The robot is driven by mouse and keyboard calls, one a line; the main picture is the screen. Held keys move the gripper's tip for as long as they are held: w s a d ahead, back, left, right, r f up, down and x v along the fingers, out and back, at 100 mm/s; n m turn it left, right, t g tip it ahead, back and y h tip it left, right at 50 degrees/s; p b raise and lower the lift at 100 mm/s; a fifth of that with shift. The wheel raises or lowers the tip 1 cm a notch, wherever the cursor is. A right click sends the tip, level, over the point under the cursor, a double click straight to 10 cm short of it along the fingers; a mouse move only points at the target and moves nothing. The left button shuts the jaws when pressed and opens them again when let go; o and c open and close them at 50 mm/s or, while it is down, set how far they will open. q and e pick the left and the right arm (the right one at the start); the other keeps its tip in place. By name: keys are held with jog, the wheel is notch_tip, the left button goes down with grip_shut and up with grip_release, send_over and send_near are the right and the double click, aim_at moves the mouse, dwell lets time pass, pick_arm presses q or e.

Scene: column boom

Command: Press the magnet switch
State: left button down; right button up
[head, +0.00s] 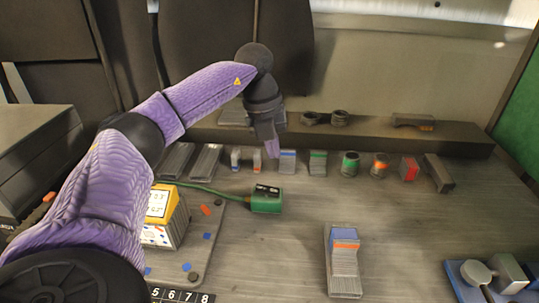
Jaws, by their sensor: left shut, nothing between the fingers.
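A small green box (266,204) with a black top, which looks like the magnet switch, sits on the workbench in the middle of the head view. A green cable runs from it to the left. My left gripper (273,152) points down, shut and empty. In the picture its tips are above the green box, with a gap between them. I cannot tell its exact height over the bench. My right gripper is not in view.
A yellow-topped box (162,205) stands on a grey plate at left. A row of small parts, including a red-marked block (409,169), lines the back by a raised ledge (460,143). A striped stack (343,262) lies front right. A blue fixture (490,275) is at the right corner.

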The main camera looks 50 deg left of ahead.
pick_arm(q)
jog(key=r, duration=0.2)
jog(key=r+p, duration=0.1)
jog(key=r, duration=0.2)
jog(key=shift+w+d+r, duration=0.3)
jog(key=shift+d+r, duration=0.05)
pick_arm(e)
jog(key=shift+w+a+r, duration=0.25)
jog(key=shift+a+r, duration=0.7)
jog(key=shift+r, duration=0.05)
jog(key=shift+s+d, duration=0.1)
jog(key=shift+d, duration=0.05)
